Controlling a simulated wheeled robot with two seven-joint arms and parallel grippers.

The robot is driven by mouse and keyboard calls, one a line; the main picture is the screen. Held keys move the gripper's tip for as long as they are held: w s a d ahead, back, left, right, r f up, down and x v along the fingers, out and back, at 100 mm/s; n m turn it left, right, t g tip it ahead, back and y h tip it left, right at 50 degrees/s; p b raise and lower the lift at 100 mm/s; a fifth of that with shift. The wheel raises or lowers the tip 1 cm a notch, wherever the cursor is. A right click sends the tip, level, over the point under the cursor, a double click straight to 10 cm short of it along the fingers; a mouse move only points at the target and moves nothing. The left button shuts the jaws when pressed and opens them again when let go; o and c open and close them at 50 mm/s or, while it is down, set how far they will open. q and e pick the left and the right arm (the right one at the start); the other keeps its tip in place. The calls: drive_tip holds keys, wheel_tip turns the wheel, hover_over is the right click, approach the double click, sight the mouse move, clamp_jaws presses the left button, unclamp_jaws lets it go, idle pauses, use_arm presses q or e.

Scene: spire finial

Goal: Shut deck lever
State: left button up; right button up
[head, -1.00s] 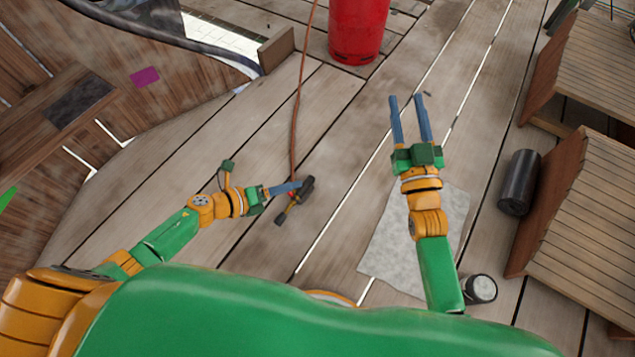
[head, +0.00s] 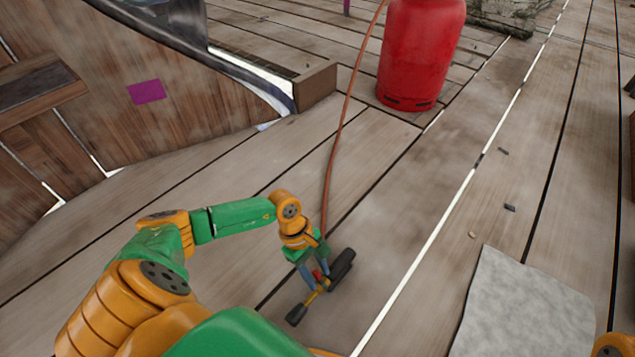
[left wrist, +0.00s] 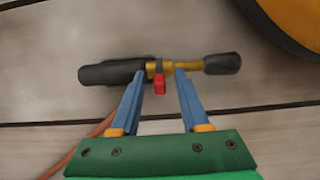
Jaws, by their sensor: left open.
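A gas torch lies on the deck in the head view, with a black handle (head: 342,264), a brass tube (head: 313,297) and a dark nozzle (head: 296,314). Its small red lever (head: 318,277) also shows in the left wrist view (left wrist: 159,84), standing out from the brass part beside the handle. My left gripper (head: 316,283) is over the torch. In the left wrist view its two blue fingers (left wrist: 160,77) are open, one on each side of the red lever, with a gap visible on both sides. My right gripper is outside both views.
An orange hose (head: 334,150) runs from the torch back past a red gas cylinder (head: 421,55). A grey sheet (head: 527,310) lies at the right. A curved wooden hull (head: 190,95) stands at the left. The planks between torch and cylinder are clear.

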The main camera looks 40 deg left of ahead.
use_arm(q)
clamp_jaws()
